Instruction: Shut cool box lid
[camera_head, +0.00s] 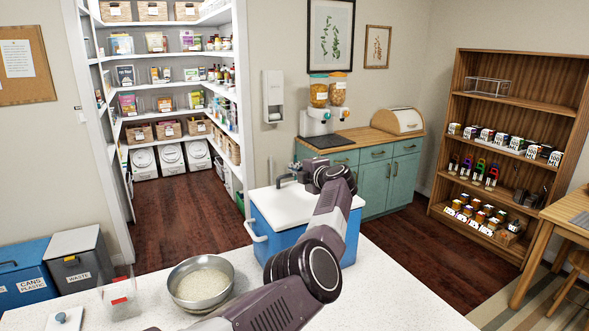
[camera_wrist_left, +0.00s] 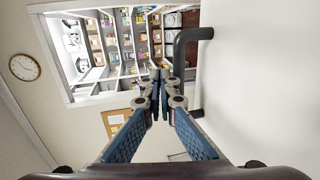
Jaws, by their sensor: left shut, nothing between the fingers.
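My left gripper (camera_head: 312,178) is above the lid, close to this handle. In the left wrist view its blue fingers (camera_wrist_left: 160,92) are together and empty, beside the handle; contact is unclear. My right gripper is out of view.
A metal bowl (camera_head: 200,283) of pale grains and a clear container (camera_head: 119,297) stand on the counter (camera_head: 390,300). Bins (camera_head: 78,262) stand at the left. Teal cabinets (camera_head: 377,190) are behind the box. Dark floor (camera_head: 405,235) is clear at the right.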

